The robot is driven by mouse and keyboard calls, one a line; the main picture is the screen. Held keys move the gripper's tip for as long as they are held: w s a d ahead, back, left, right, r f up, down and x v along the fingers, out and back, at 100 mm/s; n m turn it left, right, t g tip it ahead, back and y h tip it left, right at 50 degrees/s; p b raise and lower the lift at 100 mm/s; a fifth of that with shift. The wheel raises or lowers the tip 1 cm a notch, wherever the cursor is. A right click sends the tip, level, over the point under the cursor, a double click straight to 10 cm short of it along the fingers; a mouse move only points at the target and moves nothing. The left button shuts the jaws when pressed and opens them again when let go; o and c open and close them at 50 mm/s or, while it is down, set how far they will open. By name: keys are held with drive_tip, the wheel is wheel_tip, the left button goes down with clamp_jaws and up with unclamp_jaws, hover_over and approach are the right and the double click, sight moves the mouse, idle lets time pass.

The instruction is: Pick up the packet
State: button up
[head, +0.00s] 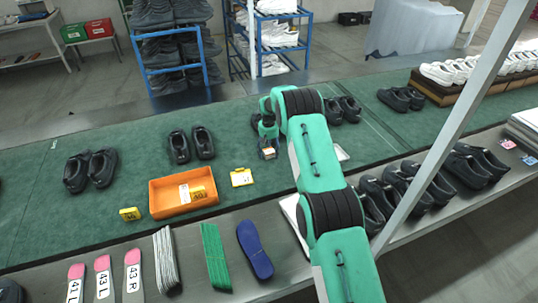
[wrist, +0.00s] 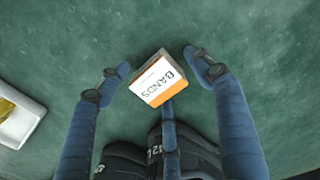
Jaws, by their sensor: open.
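The packet (wrist: 160,80) is a small white and orange box marked BANDS. In the wrist view it lies on the green surface between the spread fingers of my gripper (wrist: 161,70). The left and right fingers stand apart from it with green showing between. A third finger comes up from below, close to its lower edge; I cannot tell whether it touches.
An orange tray (head: 160,208) holds a yellow item, with a yellow card (head: 241,177) and a yellow block (head: 130,214) beside it. Black shoes (head: 192,145) stand left of my gripper, and others (head: 345,110) to its right. Dark shoes (wrist: 185,155) also show below in the wrist view.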

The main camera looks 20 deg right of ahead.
sight(269, 150)
drive_tip(key=c, duration=1.3)
drive_tip(key=shift+w+r+p, duration=0.1)
drive_tip(key=shift+r+p, duration=0.3)
drive_tip(key=shift+r, duration=1.4)
drive_tip(key=s+a, duration=0.1)
drive_tip(key=s, duration=0.4)
drive_tip(key=s+r+p, duration=0.1)
drive_tip(key=s, duration=0.4)
drive_tip(key=s+a, duration=0.1)
drive_tip(key=s, duration=0.5)
drive_tip(key=shift+a+r+p, duration=0.2)
drive_tip(key=shift+a+p, duration=0.1)
